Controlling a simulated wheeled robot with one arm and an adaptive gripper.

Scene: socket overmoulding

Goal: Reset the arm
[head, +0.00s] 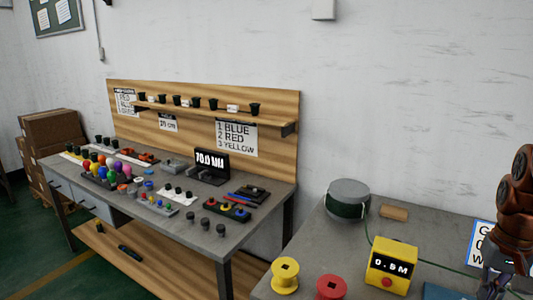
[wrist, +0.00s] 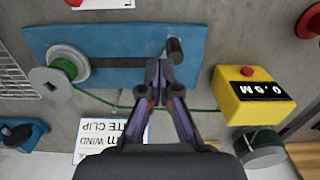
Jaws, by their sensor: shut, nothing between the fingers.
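My gripper (wrist: 158,72) is shut with nothing between its fingers. In the wrist view it hangs over a blue base plate (wrist: 120,40) that carries a spool with green wire (wrist: 60,72) and a dark upright post (wrist: 174,51). The fingertips appear over the plate's lower edge; I cannot tell their height. A green wire (wrist: 205,109) runs behind the fingers. In the head view my arm is at the right edge, and my gripper (head: 500,280) is partly cut off at the lower right.
A yellow box reading 0.5M (head: 391,265) stands near my gripper. A green-wire drum (head: 348,198), a yellow spool (head: 285,275) and a red spool (head: 331,288) share that table. A second workbench (head: 160,232) with many small parts stands at left.

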